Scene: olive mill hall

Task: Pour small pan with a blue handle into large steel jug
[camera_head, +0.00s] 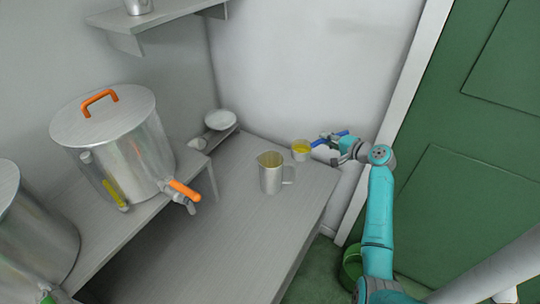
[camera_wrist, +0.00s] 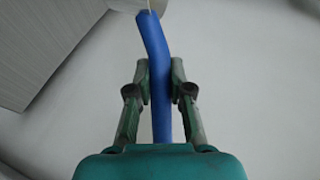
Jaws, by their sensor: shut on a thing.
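The small pan (camera_head: 301,150) shows in the head view with yellow contents, held to the right of and behind the large steel jug. Its blue handle (camera_wrist: 154,50) runs up the middle of the wrist view, with a bit of the pan's pale wall at the top edge. My gripper (camera_head: 337,142) is shut on this handle, one finger on each side, as the wrist view (camera_wrist: 160,75) also shows. The large steel jug (camera_head: 271,176) stands upright on the table, its handle to the right; its inside looks yellowish. The pan looks roughly level and apart from the jug.
The steel table (camera_head: 235,220) is clear in front of the jug. A large lidded vat (camera_head: 125,150) with an orange-handled tap (camera_head: 185,190) stands at left. A white bowl (camera_head: 220,119) sits on a small ledge behind. A green door (camera_head: 480,130) is at right.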

